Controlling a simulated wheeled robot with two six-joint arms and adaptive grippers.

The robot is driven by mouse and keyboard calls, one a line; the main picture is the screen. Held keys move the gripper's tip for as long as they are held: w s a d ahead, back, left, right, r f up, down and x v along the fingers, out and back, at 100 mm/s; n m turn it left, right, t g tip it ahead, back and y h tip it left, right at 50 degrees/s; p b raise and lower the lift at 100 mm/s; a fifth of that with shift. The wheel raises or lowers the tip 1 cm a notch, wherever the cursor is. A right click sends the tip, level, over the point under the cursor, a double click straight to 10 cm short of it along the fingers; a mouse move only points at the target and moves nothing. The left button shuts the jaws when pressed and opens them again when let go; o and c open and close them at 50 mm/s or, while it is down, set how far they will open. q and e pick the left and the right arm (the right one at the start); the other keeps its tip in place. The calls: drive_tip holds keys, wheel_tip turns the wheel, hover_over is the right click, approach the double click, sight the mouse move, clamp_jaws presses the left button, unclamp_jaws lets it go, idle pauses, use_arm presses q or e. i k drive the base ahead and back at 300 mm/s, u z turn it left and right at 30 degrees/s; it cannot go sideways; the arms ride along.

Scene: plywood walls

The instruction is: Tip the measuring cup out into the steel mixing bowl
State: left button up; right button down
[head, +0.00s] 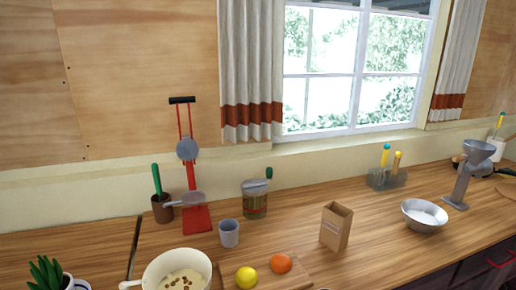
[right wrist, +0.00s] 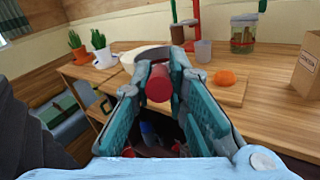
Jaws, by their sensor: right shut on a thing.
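In the right wrist view my right gripper (right wrist: 160,75) is shut on a red cylindrical thing (right wrist: 158,85), held between its fingers above the counter. Only its rounded red end shows clearly; I cannot tell whether it is the measuring cup's handle. A small grey cup (head: 229,235) stands upright on the counter in the head view, and also shows beyond the gripper in the right wrist view (right wrist: 203,53). The steel mixing bowl (head: 424,216) stands upright at the right of the head view and looks empty. Neither gripper shows clearly in the head view.
A cream pan (head: 155,270) with brown bits stands at the front. A lemon (head: 246,278) and an orange (head: 280,264) are on a cutting board (head: 298,277). A paper bag (head: 335,227) stands left of the bowl, and a grey grinder (head: 467,175) behind it. Counter is clear between bag and bowl.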

sight(422, 217)
drive_tip(key=z, duration=0.05)
drive_tip(key=k, duration=0.4)
drive_tip(key=z, duration=1.65)
drive_tip(key=i, duration=0.95)
drive_tip(key=u, duration=0.75)
drive_tip(key=i, duration=0.9)
drive_tip(key=u, duration=0.85)
